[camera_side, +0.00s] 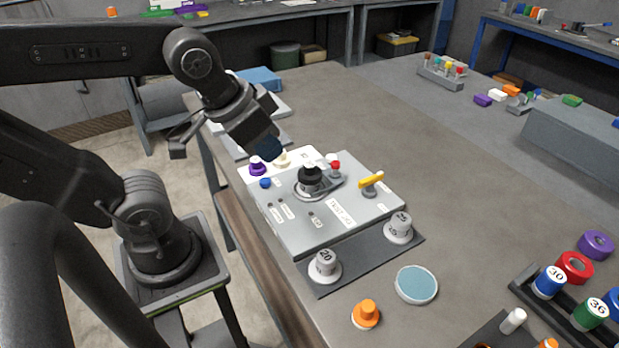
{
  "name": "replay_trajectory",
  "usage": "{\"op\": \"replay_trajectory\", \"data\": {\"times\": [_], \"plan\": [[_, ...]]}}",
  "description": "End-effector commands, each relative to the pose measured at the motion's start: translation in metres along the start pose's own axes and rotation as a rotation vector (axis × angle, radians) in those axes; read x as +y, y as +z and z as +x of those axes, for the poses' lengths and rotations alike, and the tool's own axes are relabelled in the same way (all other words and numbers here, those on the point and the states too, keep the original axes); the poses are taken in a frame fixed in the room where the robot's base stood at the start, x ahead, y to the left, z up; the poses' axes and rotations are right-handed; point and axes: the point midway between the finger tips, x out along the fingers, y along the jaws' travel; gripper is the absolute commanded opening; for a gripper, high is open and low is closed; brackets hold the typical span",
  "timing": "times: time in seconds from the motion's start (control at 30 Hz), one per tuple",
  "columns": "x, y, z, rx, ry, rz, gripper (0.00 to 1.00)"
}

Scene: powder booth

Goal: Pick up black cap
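A black cap (311,174) sits upright on a pale round piece on the grey test-jig plate (290,236), near the plate's middle. My gripper (266,147) hangs above and to the left of the black cap, apart from it, over the plate's far left corner. A dark blue rounded shape shows at the gripper's tip. I cannot tell whether it is part of the fingers or a held piece. The gap between the fingers is hidden.
Close to the black cap stand a red-topped peg (335,164), a yellow lever (371,180), a blue knob (265,183) and a purple cap (257,166). White weights (325,266) stand on a dark mat in front. An orange cap (366,313) stands nearer. The table's right middle is clear.

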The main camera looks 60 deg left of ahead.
Motion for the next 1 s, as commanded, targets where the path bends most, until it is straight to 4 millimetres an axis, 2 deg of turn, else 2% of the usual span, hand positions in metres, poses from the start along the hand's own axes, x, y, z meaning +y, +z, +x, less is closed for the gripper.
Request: {"op": "replay_trajectory", "data": {"times": [0.07,0.73,1.0], "plan": [[0.0000,0.0000,0.0000,0.000,0.000,0.000,0.17],[0.0000,0.0000,0.0000,0.000,0.000,0.000,0.81],[-0.0004,-0.0010,0.0000,-0.003,-0.001,0.009,0.84]]}}
